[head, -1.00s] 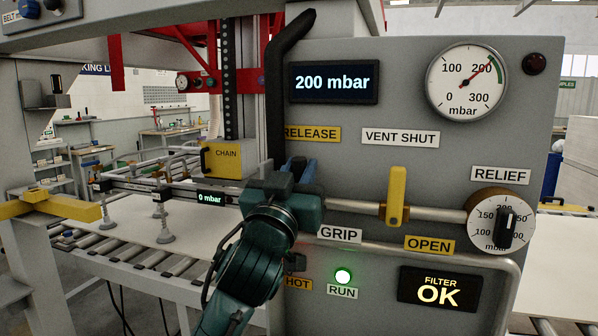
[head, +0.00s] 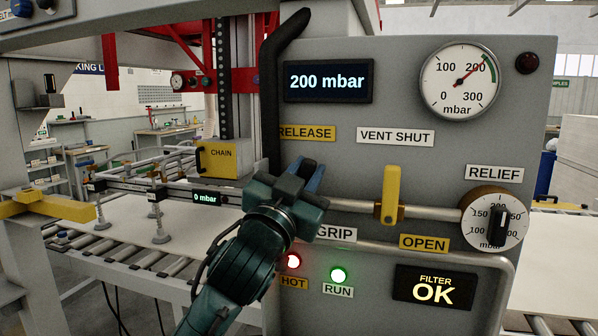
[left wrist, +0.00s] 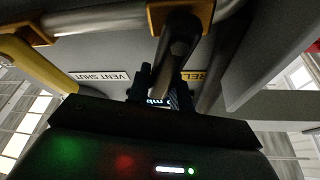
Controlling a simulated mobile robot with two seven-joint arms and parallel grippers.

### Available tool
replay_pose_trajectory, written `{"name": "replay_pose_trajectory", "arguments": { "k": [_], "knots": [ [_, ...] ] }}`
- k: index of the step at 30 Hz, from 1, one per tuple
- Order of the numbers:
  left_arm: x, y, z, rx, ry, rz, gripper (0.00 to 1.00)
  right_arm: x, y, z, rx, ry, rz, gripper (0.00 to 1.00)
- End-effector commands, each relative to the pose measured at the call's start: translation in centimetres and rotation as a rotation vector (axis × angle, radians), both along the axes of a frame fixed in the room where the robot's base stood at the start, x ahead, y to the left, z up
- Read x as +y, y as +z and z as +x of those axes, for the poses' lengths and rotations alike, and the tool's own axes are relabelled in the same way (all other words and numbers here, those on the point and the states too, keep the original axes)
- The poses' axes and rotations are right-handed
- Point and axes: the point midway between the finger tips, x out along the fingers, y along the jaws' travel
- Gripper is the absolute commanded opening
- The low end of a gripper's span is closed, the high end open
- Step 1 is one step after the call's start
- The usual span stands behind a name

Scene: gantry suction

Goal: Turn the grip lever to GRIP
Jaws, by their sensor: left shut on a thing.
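The grip lever (left wrist: 178,45) shows in the left wrist view as a dark handle hanging from an orange-brown hub on the pipe. Its end lies between the fingers of my left gripper (left wrist: 163,90), which is shut on it. In the head view my left gripper (head: 304,182) is tilted in front of the panel and hides the lever. The RELEASE label (head: 306,133) is above the gripper. The GRIP label (head: 338,234) is just below it, its left edge covered. My right gripper is not in view.
A yellow vent handle (head: 391,195) stands upright on the pipe to the right, with the relief knob (head: 497,222) beyond. The pressure display (head: 328,82) reads 200 mbar. The beam display (head: 208,197) reads 0 mbar. A black hose (head: 272,95) runs down the panel's left edge.

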Motion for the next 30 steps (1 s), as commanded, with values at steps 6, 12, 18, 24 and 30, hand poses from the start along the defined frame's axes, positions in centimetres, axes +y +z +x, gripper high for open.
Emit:
{"name": "replay_pose_trajectory", "arguments": {
  "k": [6,12,18,24,30],
  "knots": [
    [-0.8,-0.4,-0.2,-0.045,0.001,0.143,0.00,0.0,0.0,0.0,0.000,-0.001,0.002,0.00],
    [-1.2,-0.7,-0.4,-0.072,0.001,0.229,0.00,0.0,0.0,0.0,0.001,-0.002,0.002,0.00],
    [-1.4,-0.9,-0.4,-0.084,0.001,0.269,0.00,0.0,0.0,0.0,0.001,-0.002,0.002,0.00],
    [-1.5,-0.9,-0.5,-0.087,0.000,0.277,0.00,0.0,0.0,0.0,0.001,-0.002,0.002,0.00],
    [-1.5,-0.9,-0.4,-0.086,0.000,0.276,0.00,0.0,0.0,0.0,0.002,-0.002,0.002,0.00]
  ]
}}
